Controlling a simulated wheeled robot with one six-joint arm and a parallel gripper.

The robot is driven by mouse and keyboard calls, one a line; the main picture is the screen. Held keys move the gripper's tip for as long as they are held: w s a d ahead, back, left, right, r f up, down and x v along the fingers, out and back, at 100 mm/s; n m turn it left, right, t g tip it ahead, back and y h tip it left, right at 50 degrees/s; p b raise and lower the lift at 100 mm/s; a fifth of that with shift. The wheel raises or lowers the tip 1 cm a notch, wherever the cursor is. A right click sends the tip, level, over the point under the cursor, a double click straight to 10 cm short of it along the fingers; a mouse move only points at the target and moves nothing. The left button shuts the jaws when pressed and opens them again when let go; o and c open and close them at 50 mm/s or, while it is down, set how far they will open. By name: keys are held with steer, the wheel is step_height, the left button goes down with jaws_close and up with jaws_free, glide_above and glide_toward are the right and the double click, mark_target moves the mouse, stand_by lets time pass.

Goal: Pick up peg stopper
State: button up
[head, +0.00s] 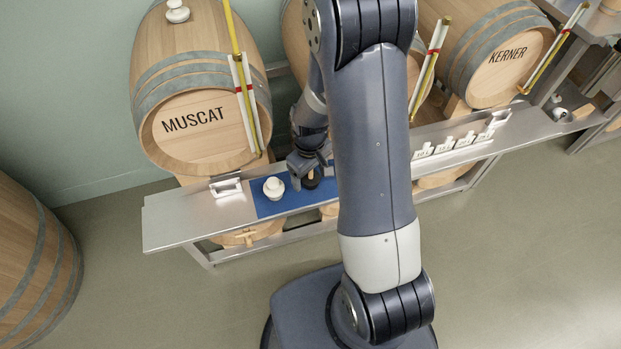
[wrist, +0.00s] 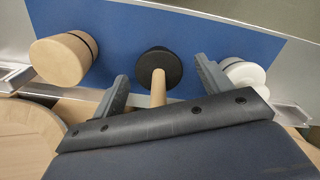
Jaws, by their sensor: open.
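The peg stopper (wrist: 158,88) stands on the blue mat; in the wrist view it shows a pale wooden peg and a wide black disc. My gripper (wrist: 160,72) is open, with one finger on each side of the peg and visible gaps between. In the head view my gripper (head: 308,166) is low over the mat, and the stopper beneath it is mostly hidden. A thick wooden stopper with a black ring (wrist: 62,59) is left of the peg stopper in the wrist view. A white stopper (wrist: 245,74) is to the right, partly behind a finger.
The blue mat (head: 268,205) lies on a steel shelf (head: 170,222) before several barrels, including the MUSCAT barrel (head: 196,122). A white bracket (head: 226,187) stands left of the mat. Several white tags (head: 446,146) stand along the right shelf. The shelf's left end is clear.

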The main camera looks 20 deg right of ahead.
steer(key=c, duration=1)
steer(key=shift+c, duration=0.2)
steer(key=shift+r, duration=0.15)
